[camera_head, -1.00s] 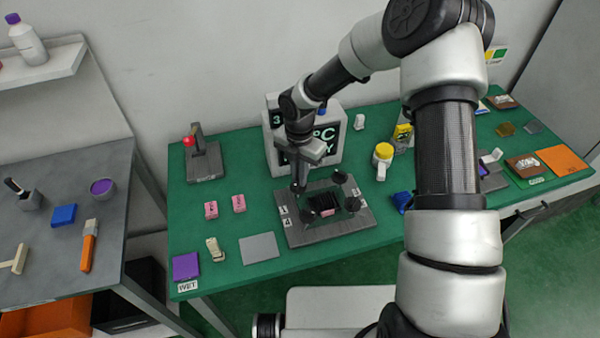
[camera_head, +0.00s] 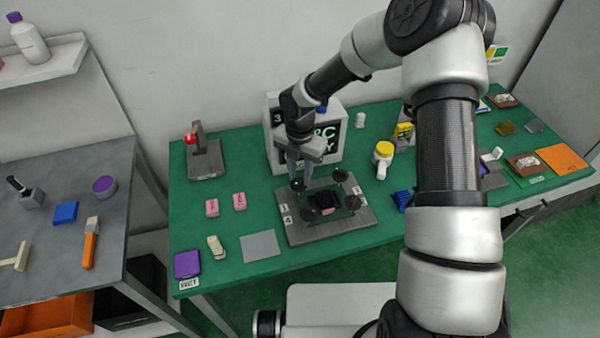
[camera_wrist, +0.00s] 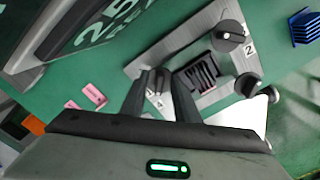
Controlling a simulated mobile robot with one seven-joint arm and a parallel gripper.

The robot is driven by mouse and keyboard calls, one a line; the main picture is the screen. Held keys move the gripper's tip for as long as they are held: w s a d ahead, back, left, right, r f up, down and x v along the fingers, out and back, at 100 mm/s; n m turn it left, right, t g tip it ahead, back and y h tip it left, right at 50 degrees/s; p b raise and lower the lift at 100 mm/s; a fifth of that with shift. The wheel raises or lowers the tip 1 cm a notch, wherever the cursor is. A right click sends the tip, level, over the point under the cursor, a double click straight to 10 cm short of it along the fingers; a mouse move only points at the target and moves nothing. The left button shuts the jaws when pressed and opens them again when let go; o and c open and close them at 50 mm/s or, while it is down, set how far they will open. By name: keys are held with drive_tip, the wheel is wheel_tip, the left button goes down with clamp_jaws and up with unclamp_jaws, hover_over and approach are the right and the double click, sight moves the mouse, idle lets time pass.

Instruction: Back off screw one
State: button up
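A grey plate (camera_head: 358,222) lies on the green table with several black round-headed screws near its corners. White labels 1 and 4 show on its left edge. The back-left screw (camera_head: 298,185), near label 1, is under my gripper (camera_head: 299,176). My fingers point down and stand apart, one on each side of this screw head; contact is unclear. In the wrist view my gripper (camera_wrist: 160,90) spreads around a dark screw head (camera_wrist: 157,78). Another screw (camera_wrist: 228,36) sits beside label 2. A black ribbed block (camera_head: 326,200) is in the plate's middle.
A grey box with a dark lettered face (camera_head: 333,140) stands close behind my gripper. Pink blocks (camera_head: 240,201) and a grey square (camera_head: 260,246) lie left of the plate. A yellow-capped container (camera_head: 383,158) and a blue ribbed part (camera_head: 402,200) are to the right.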

sight(300, 178)
wheel_tip(300, 178, up, 17)
drive_tip(key=shift+r, duration=0.2)
idle(0.4)
idle(0.3)
